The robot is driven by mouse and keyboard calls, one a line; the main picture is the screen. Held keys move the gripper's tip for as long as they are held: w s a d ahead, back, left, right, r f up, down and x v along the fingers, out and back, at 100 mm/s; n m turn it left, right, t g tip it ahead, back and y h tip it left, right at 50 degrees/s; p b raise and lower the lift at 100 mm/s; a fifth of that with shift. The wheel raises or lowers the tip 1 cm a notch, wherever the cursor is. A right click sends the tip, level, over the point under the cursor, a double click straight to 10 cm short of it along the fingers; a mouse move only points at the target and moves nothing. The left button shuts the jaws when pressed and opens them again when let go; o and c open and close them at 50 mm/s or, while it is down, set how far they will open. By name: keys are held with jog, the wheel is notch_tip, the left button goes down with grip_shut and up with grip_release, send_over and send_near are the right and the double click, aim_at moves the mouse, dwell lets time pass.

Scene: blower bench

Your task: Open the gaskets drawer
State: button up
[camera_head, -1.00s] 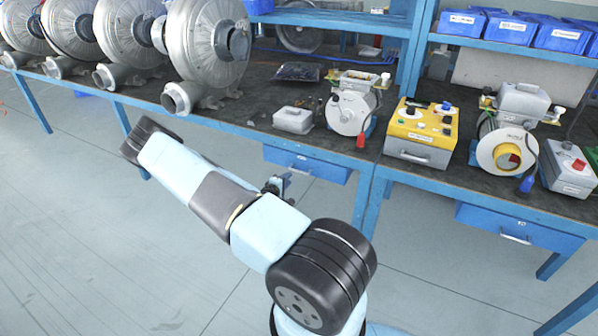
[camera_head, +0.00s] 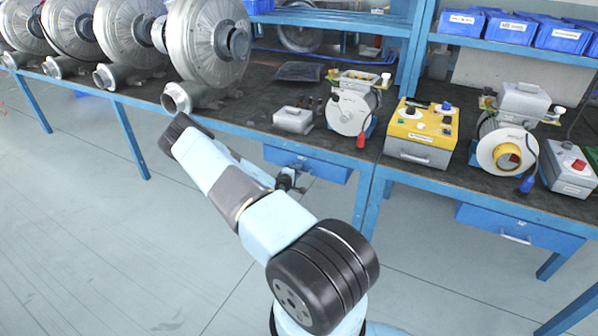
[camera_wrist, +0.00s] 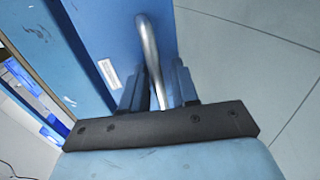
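A blue drawer (camera_head: 325,168) hangs under the left bench, with my gripper (camera_head: 291,180) just in front of it. In the wrist view its blue front (camera_wrist: 112,35) carries a small white label (camera_wrist: 108,74), too small to read. A curved metal handle (camera_wrist: 149,55) stands out from that front. My gripper (camera_wrist: 159,92) is open, with one blue finger on each side of the handle's near part. A gap shows between the handle and the fingers. A second blue drawer (camera_head: 470,218) with a metal handle (camera_head: 515,239) is under the right bench, shut.
The bench top (camera_head: 270,95) above my gripper carries a grey box (camera_head: 293,120), a white reel (camera_head: 347,112) and large metal blowers (camera_head: 207,45). A yellow control box (camera_head: 420,133) stands to the right. A blue bench leg (camera_head: 371,200) is right of the drawer. The floor in front is clear.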

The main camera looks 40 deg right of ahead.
jog(key=shift+c, duration=0.3)
grip_shut()
